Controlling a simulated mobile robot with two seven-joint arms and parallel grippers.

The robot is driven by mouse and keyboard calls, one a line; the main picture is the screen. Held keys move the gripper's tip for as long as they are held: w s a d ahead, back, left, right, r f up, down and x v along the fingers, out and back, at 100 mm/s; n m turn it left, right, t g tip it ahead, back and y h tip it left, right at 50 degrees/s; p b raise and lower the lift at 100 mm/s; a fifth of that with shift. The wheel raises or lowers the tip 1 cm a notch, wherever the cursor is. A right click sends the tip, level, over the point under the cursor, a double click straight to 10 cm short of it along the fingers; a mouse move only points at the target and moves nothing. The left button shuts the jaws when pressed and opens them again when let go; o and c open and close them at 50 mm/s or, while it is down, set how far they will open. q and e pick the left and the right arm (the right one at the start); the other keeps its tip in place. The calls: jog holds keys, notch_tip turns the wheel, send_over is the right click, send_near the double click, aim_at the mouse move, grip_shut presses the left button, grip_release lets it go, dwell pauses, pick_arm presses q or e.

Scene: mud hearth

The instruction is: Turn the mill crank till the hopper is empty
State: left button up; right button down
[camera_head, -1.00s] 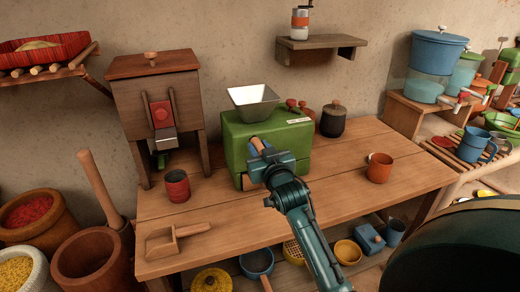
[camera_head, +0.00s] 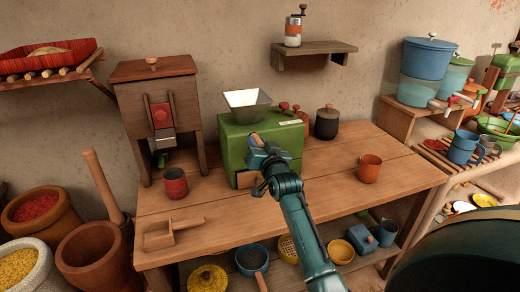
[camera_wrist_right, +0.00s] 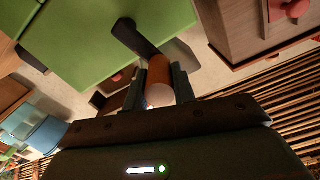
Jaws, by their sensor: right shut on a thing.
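The green mill (camera_head: 233,150) stands on the wooden table with a flared metal hopper (camera_head: 247,104) on top. My right gripper (camera_head: 258,150) is at the mill's front face, shut on the crank's orange-brown handle (camera_wrist_right: 159,75). In the right wrist view the handle lies between the two fingers, with the dark crank arm (camera_wrist_right: 134,37) beside it against the green face. My gripper hides most of the crank in the head view. My left gripper is out of view.
A red cup (camera_head: 175,184) and a wooden scoop (camera_head: 172,233) are left of the mill on the table (camera_head: 330,180). An orange cup (camera_head: 369,168) stands to the right, a dark lidded jar (camera_head: 327,122) behind. A wooden dispenser cabinet (camera_head: 155,100) stands at the left.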

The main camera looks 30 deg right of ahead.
jog(key=shift+s+d+r+m, duration=0.1)
jog(key=shift+d+r+m, duration=0.15)
jog(key=shift+m, duration=0.35)
jog(key=shift+d+m+p, duration=0.25)
jog(key=shift+m+p, duration=0.15)
jog(key=shift+p, duration=0.1)
pick_arm(q)
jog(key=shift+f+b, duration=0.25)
jog(key=shift+b, duration=0.8)
pick_arm(e)
jog(key=d+f+m, duration=0.2)
jog(key=f+m, duration=0.3)
jog(key=m, duration=0.9)
jog(key=s+d+f+m, duration=0.1)
jog(key=d+f+m, duration=0.2)
jog(key=m, duration=1)
jog(key=shift+f+m, duration=0.4)
jog(key=shift+f, duration=0.85)
jog(key=shift+a, duration=0.1)
